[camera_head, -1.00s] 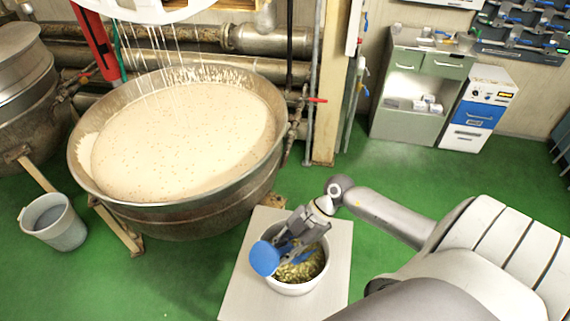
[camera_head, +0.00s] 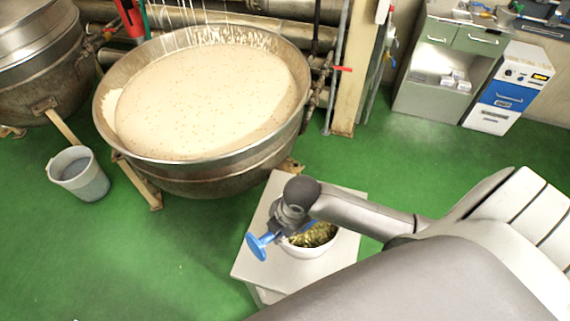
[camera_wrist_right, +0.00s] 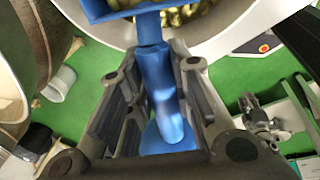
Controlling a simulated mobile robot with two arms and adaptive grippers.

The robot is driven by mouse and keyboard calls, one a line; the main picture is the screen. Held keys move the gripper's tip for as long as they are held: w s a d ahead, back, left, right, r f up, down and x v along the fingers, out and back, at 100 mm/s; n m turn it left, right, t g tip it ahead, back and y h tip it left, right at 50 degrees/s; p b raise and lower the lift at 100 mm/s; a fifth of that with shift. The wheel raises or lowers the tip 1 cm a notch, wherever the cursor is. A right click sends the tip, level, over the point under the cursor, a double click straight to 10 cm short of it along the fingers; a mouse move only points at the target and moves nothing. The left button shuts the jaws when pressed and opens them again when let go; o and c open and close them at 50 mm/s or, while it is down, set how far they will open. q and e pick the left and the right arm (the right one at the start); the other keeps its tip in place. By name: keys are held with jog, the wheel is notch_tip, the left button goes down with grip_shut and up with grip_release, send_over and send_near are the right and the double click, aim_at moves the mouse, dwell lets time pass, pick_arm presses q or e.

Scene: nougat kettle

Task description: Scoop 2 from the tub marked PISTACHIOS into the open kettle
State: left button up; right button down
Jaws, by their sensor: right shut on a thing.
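The open kettle (camera_head: 205,105) is a wide steel pan full of pale, speckled nougat at the upper left of the head view. A white tub (camera_head: 306,252) of green pistachios (camera_head: 318,235) stands on a pale stand, partly hidden by my right gripper (camera_head: 284,228). It also shows at the top of the wrist view (camera_wrist_right: 222,25); no marking is readable. My right gripper (camera_wrist_right: 160,62) is shut on the handle of a blue scoop (camera_wrist_right: 152,75), which also shows in the head view (camera_head: 260,246). The scoop's bowl end is at the pistachios; its depth is unclear. My left gripper is out of view.
The pale stand (camera_head: 262,262) under the tub sits close to the kettle's lower right. A grey bucket (camera_head: 78,175) stands on the green floor left of the kettle. A second kettle (camera_head: 40,60) is at the far left. Cabinets stand at the upper right.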

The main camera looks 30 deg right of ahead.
aim_at(256, 245)
jog(key=shift+a+r+h, duration=0.6)
jog(key=shift+a+r, duration=0.15)
jog(key=shift+r, duration=0.3)
jog(key=shift+h, duration=0.3)
jog(key=shift+s+a+r, duration=0.1)
jog(key=shift+a+r, duration=0.05)
jog(key=shift+r, duration=1.15)
jog(key=shift+a+r, duration=0.1)
jog(key=shift+r, duration=1.15)
